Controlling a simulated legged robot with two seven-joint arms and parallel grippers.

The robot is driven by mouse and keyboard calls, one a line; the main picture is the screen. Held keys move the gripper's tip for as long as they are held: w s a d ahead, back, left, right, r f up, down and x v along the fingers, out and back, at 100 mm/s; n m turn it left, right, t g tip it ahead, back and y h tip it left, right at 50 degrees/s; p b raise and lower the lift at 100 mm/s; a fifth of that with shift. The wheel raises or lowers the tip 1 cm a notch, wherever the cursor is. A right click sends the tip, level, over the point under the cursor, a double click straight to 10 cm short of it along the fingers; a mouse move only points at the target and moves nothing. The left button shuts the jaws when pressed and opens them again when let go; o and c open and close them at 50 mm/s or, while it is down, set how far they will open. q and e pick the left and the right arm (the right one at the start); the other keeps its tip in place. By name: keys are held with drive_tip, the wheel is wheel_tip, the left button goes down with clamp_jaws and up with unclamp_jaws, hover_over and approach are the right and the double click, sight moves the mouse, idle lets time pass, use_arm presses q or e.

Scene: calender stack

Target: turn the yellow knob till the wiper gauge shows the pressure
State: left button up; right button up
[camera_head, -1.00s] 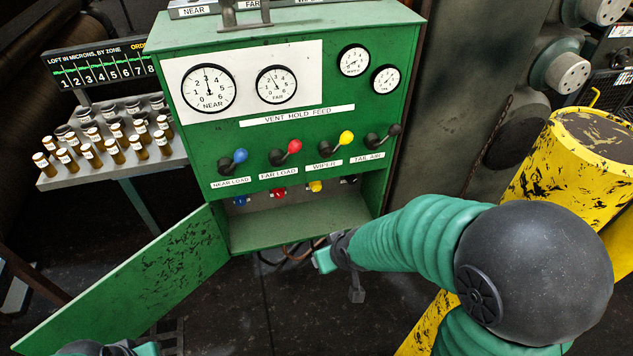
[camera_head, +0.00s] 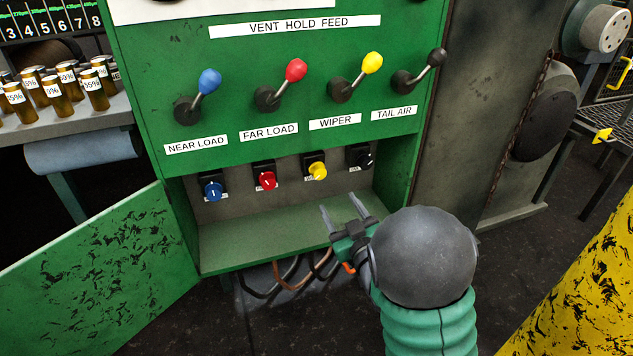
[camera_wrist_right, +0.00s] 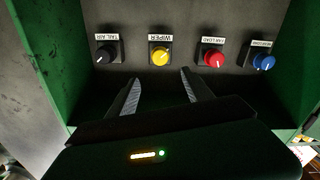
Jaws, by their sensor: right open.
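The yellow knob (camera_head: 316,171) sits on the back wall of the open lower compartment, between the red knob (camera_head: 266,180) and the black knob (camera_head: 364,159). In the right wrist view the yellow knob (camera_wrist_right: 160,57) is under a WIPER label, ahead of and between my fingers. My right gripper (camera_head: 342,208) is open and empty at the compartment's front, below and in front of the yellow knob, apart from it. It also shows in the wrist view (camera_wrist_right: 159,88). The gauges are out of view now, so the wiper reading cannot be seen. My left gripper is not in view.
A blue knob (camera_head: 213,190) is at the compartment's left. Levers stand above, including the yellow-tipped WIPER lever (camera_head: 357,78). The green door (camera_head: 95,270) hangs open at left. Hoses (camera_head: 290,275) hang below the cabinet. A yellow post (camera_head: 585,290) stands at right.

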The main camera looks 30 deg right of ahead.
sight(320, 174)
drive_tip(key=b+x, duration=0.2)
drive_tip(key=x, duration=0.5)
drive_tip(key=b+x, duration=0.3)
drive_tip(key=x, duration=0.4)
drive_tip(key=shift+a+f, duration=0.1)
drive_tip(key=shift+f, duration=0.1)
drive_tip(key=shift+w+r, duration=0.15)
drive_tip(key=shift+w, duration=0.35)
clamp_jaws()
drive_tip(key=shift+r+m+p, duration=0.2)
drive_tip(key=shift+m+p, duration=0.1)
drive_tip(key=shift+f, duration=0.15)
